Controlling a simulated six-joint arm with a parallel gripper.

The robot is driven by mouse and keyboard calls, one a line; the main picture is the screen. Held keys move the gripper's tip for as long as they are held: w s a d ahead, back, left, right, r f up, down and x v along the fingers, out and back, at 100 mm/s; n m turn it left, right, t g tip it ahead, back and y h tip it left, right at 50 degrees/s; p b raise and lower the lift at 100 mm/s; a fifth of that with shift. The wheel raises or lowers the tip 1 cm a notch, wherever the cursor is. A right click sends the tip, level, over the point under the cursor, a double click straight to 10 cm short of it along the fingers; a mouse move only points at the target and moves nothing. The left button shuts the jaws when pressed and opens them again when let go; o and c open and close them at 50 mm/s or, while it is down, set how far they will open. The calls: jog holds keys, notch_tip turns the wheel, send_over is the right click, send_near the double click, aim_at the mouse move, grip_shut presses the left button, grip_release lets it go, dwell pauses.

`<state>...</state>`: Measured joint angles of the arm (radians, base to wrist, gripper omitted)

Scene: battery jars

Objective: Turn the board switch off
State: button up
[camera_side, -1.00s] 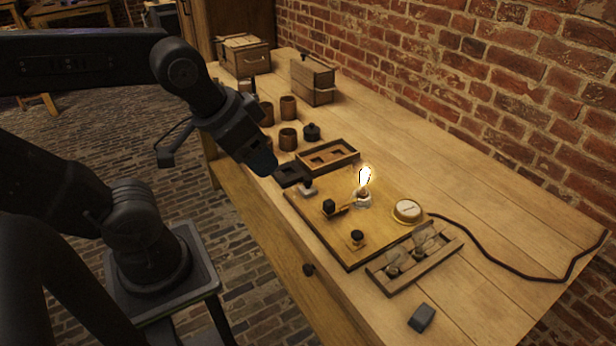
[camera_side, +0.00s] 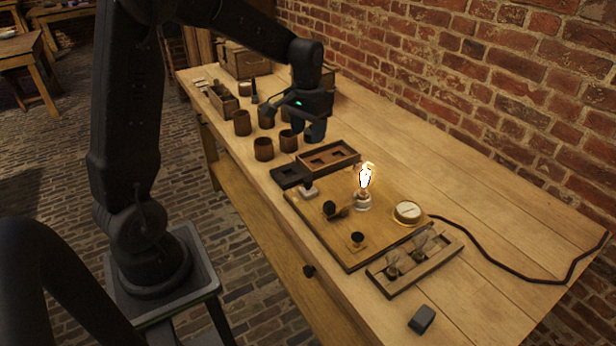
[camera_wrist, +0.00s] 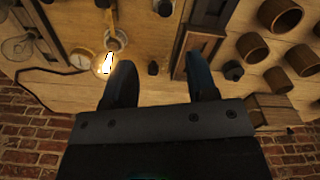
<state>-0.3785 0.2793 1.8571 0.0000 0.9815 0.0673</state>
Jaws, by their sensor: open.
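The wooden board (camera_side: 318,222) lies on the bench with a glowing bulb (camera_side: 366,180) in a pale socket; the bulb also shows in the wrist view (camera_wrist: 104,64). A black-knobbed lever (camera_side: 330,208), apparently the switch, sits on the board left of the bulb. Its exact position is too small to tell. Another black knob (camera_side: 357,238) stands nearer the front edge. My gripper (camera_side: 310,136) is open, empty and pointing down above the bench, behind the board, near the wooden jars. In the wrist view its fingers (camera_wrist: 160,82) are apart with nothing between them.
Several brown jars (camera_side: 263,149) stand left of my gripper. A compartmented wooden tray (camera_side: 345,152) lies between jars and board. A round dial (camera_side: 407,211) with a dark cable, a rack of bulbs (camera_side: 412,263) and a dark block (camera_side: 422,319) are to the right. The bench's right rear is clear.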

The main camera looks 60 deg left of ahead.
aim_at(308, 179)
jog(key=f, duration=1)
jog(key=a+f, duration=0.1)
jog(key=f, duration=0.4)
jog(key=shift+w, duration=0.3)
jog(key=shift+c, duration=0.4)
jog(key=c, duration=0.9)
jog(key=shift+o, duration=0.2)
jog(key=shift+n, duration=0.4)
jog(key=n, duration=0.5)
jog(key=shift+n, duration=0.3)
jog(key=n, duration=0.5)
jog(key=shift+n, duration=0.3)
